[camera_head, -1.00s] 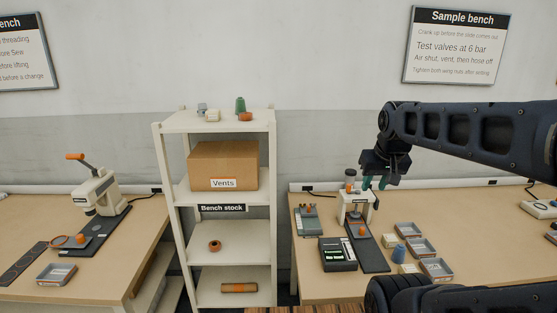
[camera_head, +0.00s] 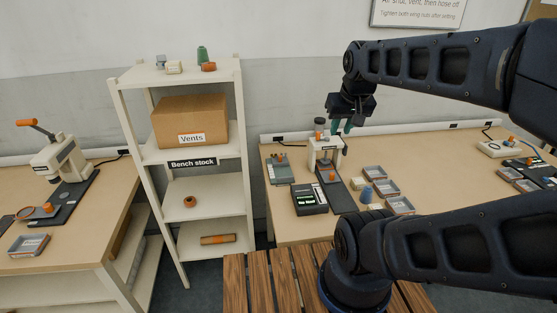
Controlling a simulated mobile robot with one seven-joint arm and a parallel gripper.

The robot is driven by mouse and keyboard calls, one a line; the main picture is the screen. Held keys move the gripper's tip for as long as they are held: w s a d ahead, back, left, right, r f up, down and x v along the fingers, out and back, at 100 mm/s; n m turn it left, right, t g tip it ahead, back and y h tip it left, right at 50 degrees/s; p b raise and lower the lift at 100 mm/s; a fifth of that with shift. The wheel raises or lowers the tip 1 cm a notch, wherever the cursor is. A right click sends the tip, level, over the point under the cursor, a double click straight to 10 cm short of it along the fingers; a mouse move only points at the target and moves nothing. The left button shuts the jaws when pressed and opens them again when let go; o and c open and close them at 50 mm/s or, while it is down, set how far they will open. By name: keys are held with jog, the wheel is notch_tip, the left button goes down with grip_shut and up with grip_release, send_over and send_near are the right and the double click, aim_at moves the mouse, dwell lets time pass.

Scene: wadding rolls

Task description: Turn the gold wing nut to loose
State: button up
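I cannot make out a gold wing nut in the head view; it is too small or hidden. A small white bench device (camera_head: 325,146) with a dark label stands on the right bench (camera_head: 290,229), with a brown-and-grey cylinder (camera_head: 319,127) at its top. A dark base plate (camera_head: 343,200) with an orange knob (camera_head: 332,176) extends in front of it. My gripper (camera_head: 342,128) points down just right of and above the device's top. Its two teal fingers look apart with nothing between them. I cannot tell whether they touch the device.
A white shelf (camera_head: 190,153) stands left. A lever press (camera_head: 60,160) is on the left bench. A slatted wooden surface (camera_head: 260,285) is below.

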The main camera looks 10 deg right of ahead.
jog(key=w+a+m+g+y, duration=0.2)
jog(key=w+m, duration=0.3)
jog(key=w, duration=0.9)
jog(key=w+a+f+m+g+y, duration=0.15)
jog(key=w+f+m, duration=0.35)
jog(key=w, duration=0.7)
jog(key=w+a+f+m, duration=0.25)
jog(key=w+f, duration=0.55)
jog(key=w, duration=0.4)
jog(key=w+f+m+g+y, duration=0.1)
jog(key=w+f+m, duration=0.5)
jog(key=w+f, duration=0.6)
jog(key=shift+n, duration=0.25)
jog(key=x, duration=0.4)
jog(key=s+x, duration=0.1)
jog(key=x, duration=0.3)
jog(key=s+x, duration=0.1)
jog(key=x, duration=0.3)
jog(key=shift+f, duration=0.15)
grip_shut()
